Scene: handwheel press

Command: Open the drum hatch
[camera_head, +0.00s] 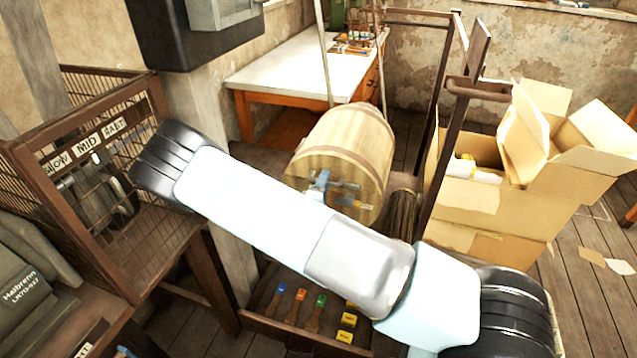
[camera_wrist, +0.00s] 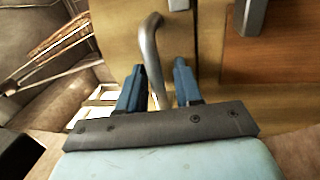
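The wooden drum (camera_head: 350,140) lies on its side in the middle of the head view, its round end facing me. My arm crosses in front and hides its lower part. My gripper (camera_head: 320,184) is a small blue shape at that end, beside some metal fittings. In the wrist view, my gripper (camera_wrist: 159,72) has its two blue fingers apart. A bent grey metal handle (camera_wrist: 149,45) on a pale wooden panel (camera_wrist: 118,30) runs between them, with gaps visible. I cannot tell the hatch's edges from the rest of the drum.
A brown cage with SLOW, MID and FAST labels (camera_head: 88,148) stands left. A white-topped table (camera_head: 290,65) is behind the drum. Open cardboard boxes (camera_head: 480,205) stand right, past a dark metal frame (camera_head: 450,150). A low tray with coloured brushes (camera_head: 300,295) lies below.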

